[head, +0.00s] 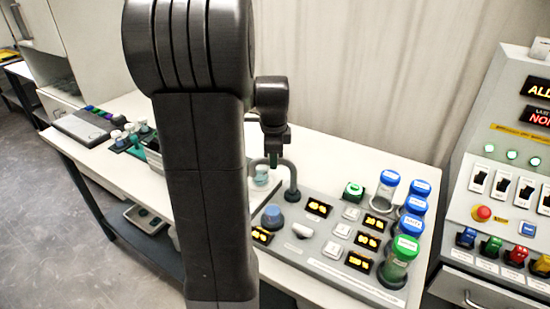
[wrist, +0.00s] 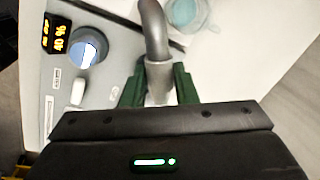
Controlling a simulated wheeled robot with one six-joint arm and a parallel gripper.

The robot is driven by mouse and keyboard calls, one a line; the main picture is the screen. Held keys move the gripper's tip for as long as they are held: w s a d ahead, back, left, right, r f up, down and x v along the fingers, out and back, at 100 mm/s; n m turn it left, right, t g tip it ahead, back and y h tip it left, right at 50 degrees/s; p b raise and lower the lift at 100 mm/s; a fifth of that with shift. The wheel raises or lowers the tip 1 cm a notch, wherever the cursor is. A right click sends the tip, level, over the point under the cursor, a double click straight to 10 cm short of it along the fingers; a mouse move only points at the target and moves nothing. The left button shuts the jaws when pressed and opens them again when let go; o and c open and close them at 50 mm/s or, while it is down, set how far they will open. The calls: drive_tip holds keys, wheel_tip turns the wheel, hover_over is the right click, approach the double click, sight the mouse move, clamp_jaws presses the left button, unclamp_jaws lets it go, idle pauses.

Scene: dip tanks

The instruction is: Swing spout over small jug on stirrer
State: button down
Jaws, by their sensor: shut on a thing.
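The spout is a bent grey pipe (head: 291,178) rising from the near-side panel, with its upper part running left in the head view. My gripper (head: 273,158) is shut on the spout; in the wrist view its green fingers (wrist: 160,85) stand on either side of the grey pipe (wrist: 155,35). The small jug (head: 261,177), pale and clear with bluish contents, stands just left of and below the spout. It also shows in the wrist view (wrist: 187,14), cut by the top edge, beside the pipe's bend. The stirrer under it is not clearly distinguishable; my arm hides part of that area.
A grey control panel (head: 335,232) has a blue knob (head: 272,216), lit displays and buttons. Jars with blue and green lids (head: 401,262) stand at its right. A rack of small bottles (head: 130,138) is at the left. A switch cabinet (head: 500,150) stands far right.

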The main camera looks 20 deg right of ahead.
drive_tip(key=shift+w+d+m+g+h+b, duration=0.2)
drive_tip(key=shift+w+m, duration=0.3)
drive_tip(key=shift+m, duration=0.55)
drive_tip(key=shift+w+d+m+g+h, duration=0.15)
drive_tip(key=shift+w+d+m, duration=0.25)
drive_tip(key=shift+m, duration=0.7)
drive_tip(key=shift+w+d+m+g+h+b, duration=0.1)
drive_tip(key=shift+w+d+m+h, duration=0.1)
drive_tip(key=shift+w+m, duration=0.6)
drive_tip(key=shift+s+r+m, duration=0.1)
drive_tip(key=shift+s+m, duration=0.15)
drive_tip(key=c, duration=1.1)
unclamp_jaws()
drive_tip(key=shift+c, duration=0.2)
wheel_tip(320, 180, up, 14)
drive_tip(key=s+a, duration=0.2)
drive_tip(key=shift+f, duration=0.25)
